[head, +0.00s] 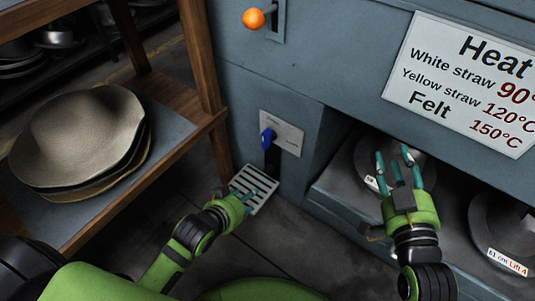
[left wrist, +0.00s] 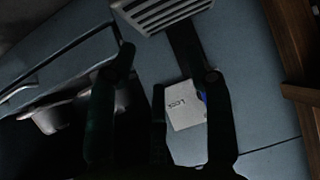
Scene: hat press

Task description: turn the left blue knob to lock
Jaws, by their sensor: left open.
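The left blue knob (head: 267,139) sits on a pale plate (head: 289,137) low on the grey-blue press, above a slotted pedal. In the left wrist view, the plate (left wrist: 184,106) appears upside down with the word LOCK, and the blue knob (left wrist: 202,97) is mostly hidden behind a finger. My left gripper (head: 243,200) is below the knob near the pedal, apart from it in the head view; its fingers are hardly visible there. The left wrist view shows its fingers (left wrist: 167,66) spread and empty. My right gripper (head: 393,160) is open in front of the lower shelf.
The slotted pedal (head: 255,189) stands under the knob. A wooden rack (head: 205,118) with stacked felt hats (head: 78,135) is at the left. An orange-ended lever (head: 253,19) is above. Metal hat forms (head: 497,228) sit in the press's lower opening at the right.

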